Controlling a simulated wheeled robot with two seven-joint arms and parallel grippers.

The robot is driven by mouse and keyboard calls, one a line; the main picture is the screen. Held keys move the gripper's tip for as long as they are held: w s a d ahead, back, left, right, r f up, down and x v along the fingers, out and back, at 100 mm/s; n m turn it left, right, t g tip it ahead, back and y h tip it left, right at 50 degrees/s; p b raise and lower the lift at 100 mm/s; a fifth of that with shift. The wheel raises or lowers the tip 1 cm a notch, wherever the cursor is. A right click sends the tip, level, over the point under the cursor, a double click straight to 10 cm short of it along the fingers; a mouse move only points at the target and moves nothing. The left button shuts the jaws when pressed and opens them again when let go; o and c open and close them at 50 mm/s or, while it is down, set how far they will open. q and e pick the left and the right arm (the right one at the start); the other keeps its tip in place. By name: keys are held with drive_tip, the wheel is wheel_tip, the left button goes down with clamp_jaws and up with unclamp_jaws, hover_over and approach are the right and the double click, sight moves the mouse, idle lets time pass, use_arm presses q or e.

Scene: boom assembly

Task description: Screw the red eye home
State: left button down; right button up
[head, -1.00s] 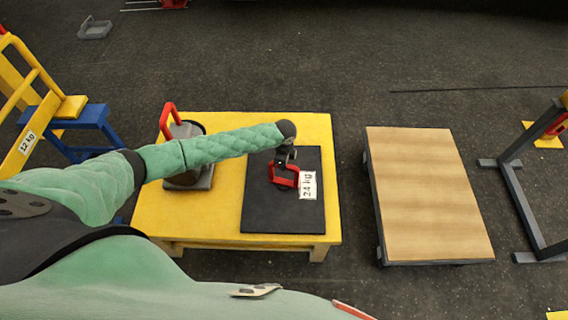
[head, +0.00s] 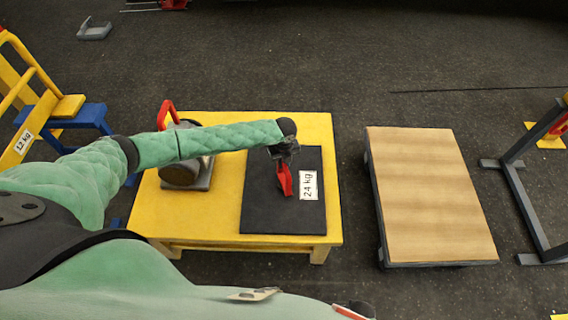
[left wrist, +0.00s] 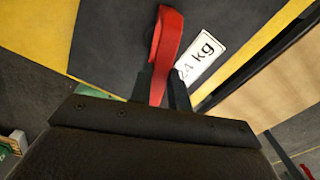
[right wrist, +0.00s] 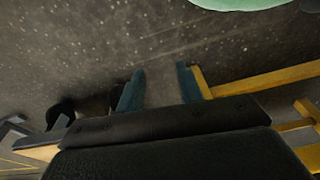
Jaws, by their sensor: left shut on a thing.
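The red eye (head: 285,180) stands on the dark plate (head: 262,212) that lies on the yellow table. A white "24 kg" label (head: 308,186) lies beside the eye on the plate. My left gripper (head: 284,163) is over the plate and shut on the red eye from above. In the left wrist view the red eye (left wrist: 163,50) shows as a loop between the two fingers (left wrist: 160,88). Where the eye meets the plate is hard to make out. My right gripper (right wrist: 158,85) shows only in the right wrist view, fingers apart and empty, above dark floor.
A grey weight with a red handle (head: 168,112) stands at the left of the yellow table (head: 190,222). A wood-topped cart (head: 430,190) is to the right, across a strip of floor. A yellow-and-blue stepped frame (head: 60,110) stands left. A grey frame (head: 515,180) stands far right.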

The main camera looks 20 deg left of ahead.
use_arm(q)
drive_tip(key=m+b, duration=0.1)
drive_tip(key=m, duration=0.2)
drive_tip(key=shift+w+m, duration=0.1)
drive_tip(key=shift+m, duration=0.3)
drive_tip(key=m+b, duration=0.1)
drive_tip(key=m, duration=0.2)
drive_tip(key=shift+m, duration=0.3)
drive_tip(key=m+b, duration=0.3)
drive_tip(key=m, duration=0.4)
drive_tip(key=m+b, duration=0.2)
drive_tip(key=b, duration=0.2)
drive_tip(key=shift+m, duration=0.4)
drive_tip(key=shift+r+m+b, duration=0.15)
drive_tip(key=shift+m+b, duration=0.15)
drive_tip(key=shift+b, duration=0.25)
use_arm(e)
drive_tip(key=w+a+r, duration=0.1)
drive_tip(key=a+r, duration=0.1)
drive_tip(key=r, duration=1.4)
drive_tip(key=w+a+r+y, duration=0.1)
drive_tip(key=r, duration=1.5)
drive_tip(key=shift+w+a+r, duration=0.2)
drive_tip(key=shift+a+r, duration=0.05)
drive_tip(key=shift+a, duration=0.15)
use_arm(q)
drive_tip(key=c, duration=1.3)
unclamp_jaws()
